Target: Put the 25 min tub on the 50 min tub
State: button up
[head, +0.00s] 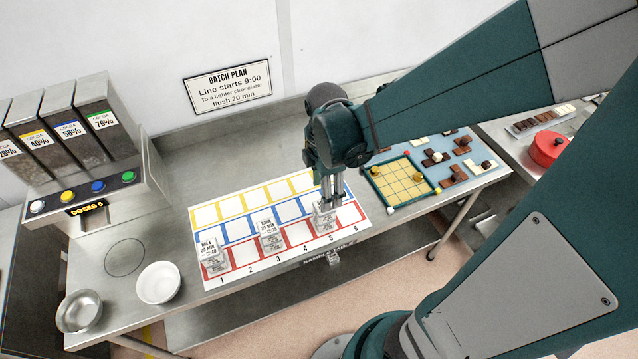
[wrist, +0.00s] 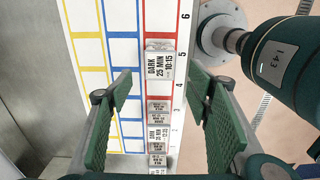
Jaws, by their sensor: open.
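The 25 min tub (wrist: 159,67) is a small clear tub labelled "DARK 25 MIN 10:15". It sits on the red row of the mat at column 5; in the head view (head: 324,220) my gripper partly covers it. My gripper (head: 331,203) points down over this tub. In the wrist view its green fingers (wrist: 159,76) are spread wide, one each side of the tub, with gaps between. A second tub (head: 269,237) stands at column 3 and a third (head: 213,259), labelled MILK, at column 1. Their minute figures are too small to read surely.
The mat (head: 246,266) has yellow, blue and red rows of squares, mostly empty. Cocoa dispensers (head: 75,120) and bowls (head: 158,282) are at the left. A red pot (head: 551,147) is further right.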

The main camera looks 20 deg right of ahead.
jog(key=shift+r, duration=1.8)
jog(key=shift+r, duration=0.15)
jog(key=s+a+r+m+t, duration=0.1)
jog(key=s+r+m+t, duration=0.1)
jog(key=r+m, duration=0.5)
jog(key=s+a+r+m+t, duration=0.1)
jog(key=s+r+m+t, duration=0.2)
jog(key=m, duration=0.8)
notch_tip(320, 180, up, 4)
jog(key=shift+r+t, duration=0.2)
jog(key=shift+t, duration=0.9)
